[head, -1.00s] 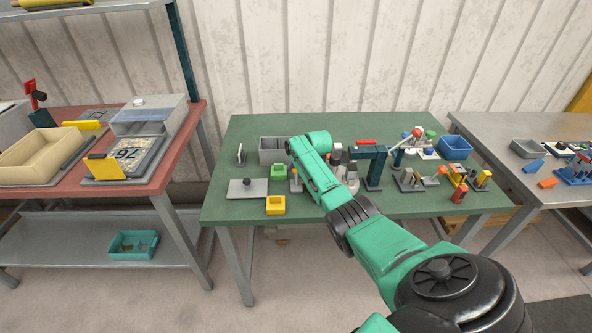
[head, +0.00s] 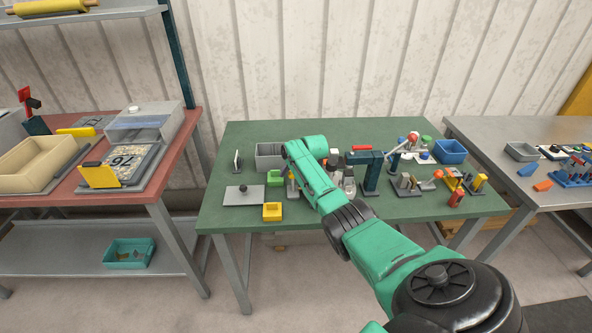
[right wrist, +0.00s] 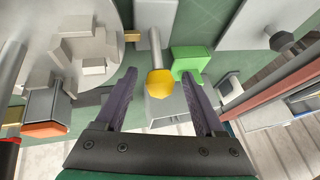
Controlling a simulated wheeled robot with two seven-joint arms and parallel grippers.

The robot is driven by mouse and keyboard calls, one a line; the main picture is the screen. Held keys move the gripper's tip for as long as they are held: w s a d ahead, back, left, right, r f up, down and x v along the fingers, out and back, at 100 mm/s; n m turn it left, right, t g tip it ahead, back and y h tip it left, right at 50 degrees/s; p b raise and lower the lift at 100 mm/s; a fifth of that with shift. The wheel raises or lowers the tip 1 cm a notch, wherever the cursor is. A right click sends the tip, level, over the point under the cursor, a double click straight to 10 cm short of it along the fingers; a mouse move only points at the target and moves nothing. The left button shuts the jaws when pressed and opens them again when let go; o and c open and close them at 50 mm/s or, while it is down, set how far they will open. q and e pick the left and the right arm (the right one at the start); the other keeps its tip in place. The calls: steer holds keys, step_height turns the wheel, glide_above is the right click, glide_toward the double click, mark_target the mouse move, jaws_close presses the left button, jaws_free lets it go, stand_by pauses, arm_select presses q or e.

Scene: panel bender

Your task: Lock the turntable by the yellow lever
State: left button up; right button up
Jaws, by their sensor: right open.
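The yellow lever shows in the right wrist view as a grey rod with a yellow knob (right wrist: 160,83). My right gripper (right wrist: 159,76) is open, one finger on each side of the knob, with gaps on both sides. I cannot tell how deep the knob sits between the fingers. The turntable, a pale round disc (right wrist: 110,22) with grey blocks on it, lies to the left in that view. In the head view my right arm reaches over the green table and hides part of this area. My left gripper is not in view.
On the green table (head: 240,140), a green block (right wrist: 190,62) stands close to the right finger. A yellow bin (head: 272,211), a grey plate (head: 243,195) and a blue bin (head: 450,151) stand around.

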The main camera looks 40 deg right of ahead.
steer(key=shift+s+r, duration=0.2)
steer(key=shift+r, duration=0.25)
steer(key=p+v, duration=0.1)
steer(key=v, duration=1.2)
